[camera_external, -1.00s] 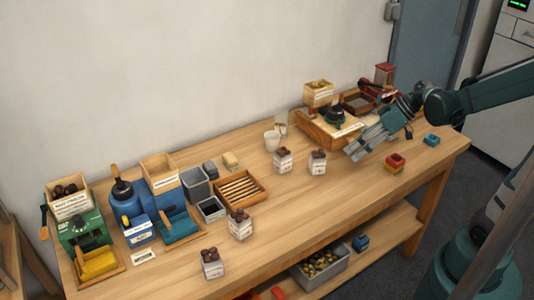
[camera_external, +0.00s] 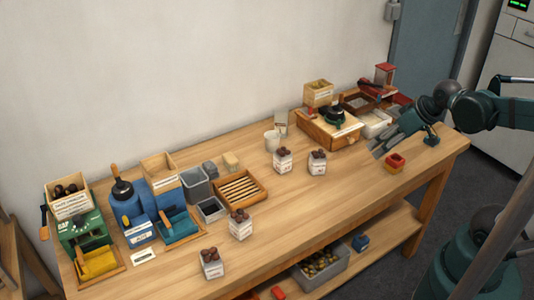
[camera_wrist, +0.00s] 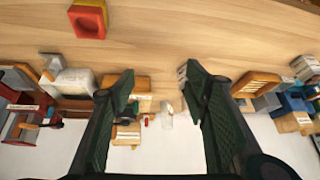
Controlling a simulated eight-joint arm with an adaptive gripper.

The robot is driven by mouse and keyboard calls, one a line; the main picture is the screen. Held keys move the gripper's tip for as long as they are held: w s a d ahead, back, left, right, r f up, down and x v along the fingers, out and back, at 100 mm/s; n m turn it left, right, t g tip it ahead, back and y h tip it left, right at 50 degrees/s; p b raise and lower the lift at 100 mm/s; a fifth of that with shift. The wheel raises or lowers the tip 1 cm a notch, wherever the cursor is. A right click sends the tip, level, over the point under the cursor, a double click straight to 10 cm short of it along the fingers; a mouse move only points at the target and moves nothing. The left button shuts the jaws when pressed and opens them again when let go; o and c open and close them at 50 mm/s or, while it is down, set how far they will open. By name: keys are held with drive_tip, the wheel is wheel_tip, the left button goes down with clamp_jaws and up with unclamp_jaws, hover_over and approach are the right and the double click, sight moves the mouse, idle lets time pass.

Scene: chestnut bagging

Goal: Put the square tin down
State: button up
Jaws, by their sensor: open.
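A pale, open, square tin-like box (camera_external: 376,123) stands upright at the back right of the bench, right of the wooden tray. I take it for the square tin, though no label on it is readable. A pale box (camera_wrist: 75,82) left of my fingers in the wrist view looks like the same one. My gripper (camera_external: 379,152) is low over the bench in front of it, apart from it. In the wrist view the two dark fingers of my gripper (camera_wrist: 160,92) are spread, with nothing between them.
A red box with a yellow base (camera_external: 395,162) stands close in front of my gripper. The wooden tray (camera_external: 318,137) with a dark green device is to the left. Chestnut-filled cartons (camera_external: 317,162) stand further left. The bench's front middle (camera_external: 330,195) is bare.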

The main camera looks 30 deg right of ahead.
drive_tip(key=shift+s+d+r+m+t+h, duration=0.35)
drive_tip(key=shift+s+d+r, duration=0.1)
drive_tip(key=shift+s+r, duration=0.2)
drive_tip(key=shift+s+d+r+m+t+h, duration=0.25)
drive_tip(key=shift+s+d+r+m+h, duration=0.2)
drive_tip(key=shift+s, duration=0.2)
idle(0.6)
